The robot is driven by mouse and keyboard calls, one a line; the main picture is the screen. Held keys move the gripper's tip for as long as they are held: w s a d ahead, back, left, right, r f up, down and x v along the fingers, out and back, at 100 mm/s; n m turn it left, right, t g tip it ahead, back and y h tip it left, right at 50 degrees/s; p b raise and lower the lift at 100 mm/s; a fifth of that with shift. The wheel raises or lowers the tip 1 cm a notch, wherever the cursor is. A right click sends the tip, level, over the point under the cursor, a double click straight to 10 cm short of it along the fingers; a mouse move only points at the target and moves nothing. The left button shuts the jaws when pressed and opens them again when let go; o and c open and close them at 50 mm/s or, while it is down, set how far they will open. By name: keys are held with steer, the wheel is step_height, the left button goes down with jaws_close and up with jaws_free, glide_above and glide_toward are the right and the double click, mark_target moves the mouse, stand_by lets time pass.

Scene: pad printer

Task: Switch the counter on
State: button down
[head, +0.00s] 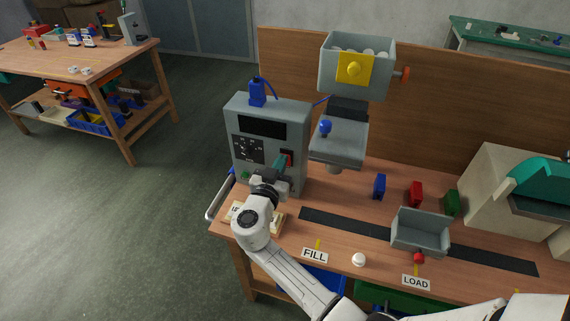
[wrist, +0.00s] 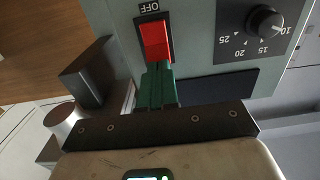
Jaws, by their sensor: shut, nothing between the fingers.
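The counter is a grey box (head: 235,112) with a dark display (head: 261,124) and a dial plate on its front. Its red rocker switch (wrist: 155,40) sits in a black frame, with the label OFF (wrist: 149,7) beside one end, in the wrist view. In the head view the switch (head: 288,155) is partly hidden by my gripper (head: 284,160). My gripper's green fingers (wrist: 156,72) are shut and empty, with their tips at the switch end away from OFF. I cannot tell whether they touch it. Any label at that end is hidden.
The counter's black dial (wrist: 264,22) is beside the switch. A grey hopper (head: 356,70) with a yellow plate stands to the right. A grey tray (head: 420,232), a white ball (head: 359,260) and blue, red and green blocks are on the bench. A blue part (head: 257,93) sits atop the counter.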

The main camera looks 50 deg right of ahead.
steer(key=shift+w+d+b, duration=0.2)
steer(key=shift+d+b, duration=0.3)
steer(key=shift+b, duration=0.1)
steer(key=shift+a, duration=0.1)
steer(key=b+v, duration=0.4)
steer(key=v, duration=1)
steer(key=shift+s+a, duration=0.15)
steer(key=shift+a, duration=0.15)
stand_by(0.5)
